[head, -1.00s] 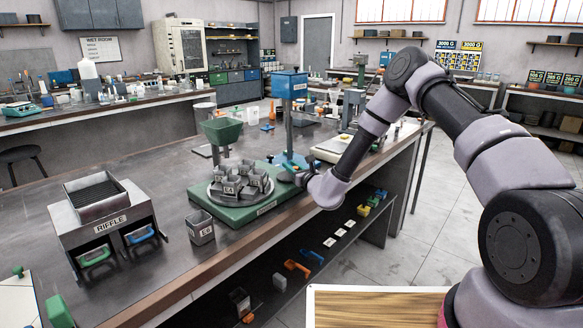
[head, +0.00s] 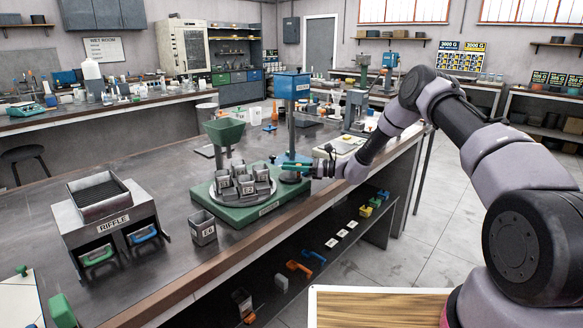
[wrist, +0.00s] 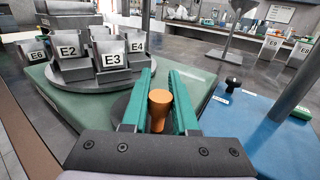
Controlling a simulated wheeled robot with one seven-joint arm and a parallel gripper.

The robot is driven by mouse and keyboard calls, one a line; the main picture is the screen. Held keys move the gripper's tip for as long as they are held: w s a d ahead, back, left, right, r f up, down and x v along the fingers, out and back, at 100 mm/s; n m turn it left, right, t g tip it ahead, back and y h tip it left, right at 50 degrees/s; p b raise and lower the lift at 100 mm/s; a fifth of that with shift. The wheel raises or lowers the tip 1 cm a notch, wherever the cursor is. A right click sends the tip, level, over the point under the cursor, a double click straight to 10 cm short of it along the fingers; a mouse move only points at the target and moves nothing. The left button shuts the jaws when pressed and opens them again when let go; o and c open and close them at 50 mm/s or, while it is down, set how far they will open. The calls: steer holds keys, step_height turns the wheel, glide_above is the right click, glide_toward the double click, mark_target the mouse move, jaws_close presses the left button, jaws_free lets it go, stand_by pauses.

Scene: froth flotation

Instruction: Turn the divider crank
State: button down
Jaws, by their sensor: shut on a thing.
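The divider's green base (head: 262,213) stands on the bench and carries a grey turntable (head: 216,195) with several labelled metal cups (head: 246,184). A dark crank disc (head: 290,178) sits at its right side. In the wrist view the disc (wrist: 120,108) lies under my fingers, and the upright orange crank knob (wrist: 158,108) stands between them. My gripper (head: 323,168) reaches in from the right. Its green fingers, also in the wrist view (wrist: 160,80), are shut on the knob. The knob is hidden in the head view.
A blue-based stand (head: 292,86) rises just behind the crank. A green funnel (head: 224,132) stands behind the turntable. A loose cup (head: 202,228) and the riffle box (head: 108,220) are to the left. The bench's front edge (head: 215,284) runs below the arm.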

steer(key=n+g, duration=0.2)
steer(key=g, duration=0.1)
steer(key=n+g+h, duration=0.1)
steer(key=g, duration=0.1)
steer(key=n+g, duration=0.2)
steer(key=g, duration=0.1)
steer(key=shift+a+n+g, duration=0.3)
steer(key=shift+a, duration=0.05)
steer(key=shift+s+g+h, duration=0.15)
steer(key=shift+g+h, duration=0.15)
steer(key=c, duration=0.7)
jaws_free()
steer(key=v, duration=1)
steer(key=shift+d, duration=0.3)
